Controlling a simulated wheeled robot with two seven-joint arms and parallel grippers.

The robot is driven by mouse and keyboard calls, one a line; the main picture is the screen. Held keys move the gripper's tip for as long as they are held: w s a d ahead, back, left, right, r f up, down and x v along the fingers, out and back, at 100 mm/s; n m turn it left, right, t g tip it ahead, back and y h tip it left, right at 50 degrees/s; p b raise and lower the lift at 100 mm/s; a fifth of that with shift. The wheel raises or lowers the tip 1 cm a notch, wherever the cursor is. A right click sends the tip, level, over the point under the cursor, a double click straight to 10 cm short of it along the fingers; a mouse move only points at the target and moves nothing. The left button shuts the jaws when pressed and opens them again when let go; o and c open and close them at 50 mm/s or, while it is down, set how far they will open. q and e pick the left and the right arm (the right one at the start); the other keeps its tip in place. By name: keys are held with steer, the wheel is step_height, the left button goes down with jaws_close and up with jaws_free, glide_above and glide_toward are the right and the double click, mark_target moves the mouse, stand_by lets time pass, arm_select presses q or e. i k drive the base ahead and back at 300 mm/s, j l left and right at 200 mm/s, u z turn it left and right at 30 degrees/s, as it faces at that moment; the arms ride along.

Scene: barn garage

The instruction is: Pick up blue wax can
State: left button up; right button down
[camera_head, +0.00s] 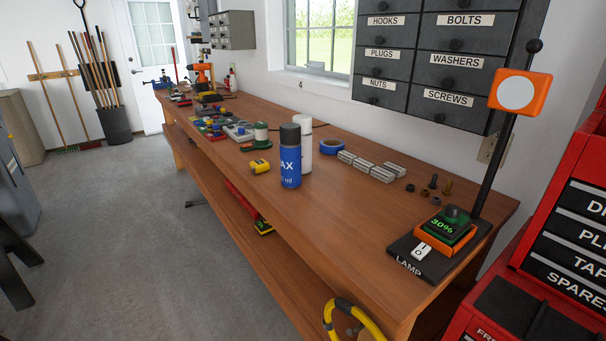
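Neither of my grippers shows in the head view. Nothing is touching the wax can except the bench under it.
A yellow tape measure (260,167) lies left of the can. Blue tape (332,147) and grey blocks (370,168) lie to the right. A lamp (440,240) stands at the bench's near end, beside a red tool chest (570,220). Floor in front is clear.

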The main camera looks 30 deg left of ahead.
mark_target(290, 142)
steer(key=i+j+z, duration=0.1)
steer(key=j+z, duration=0.2)
steer(key=j, duration=0.45)
steer(key=j+z, duration=0.25)
steer(key=j, duration=0.5)
steer(key=j+z, duration=0.3)
steer(key=j, duration=0.5)
steer(key=k+j+z, duration=0.25)
steer(key=j, duration=0.45)
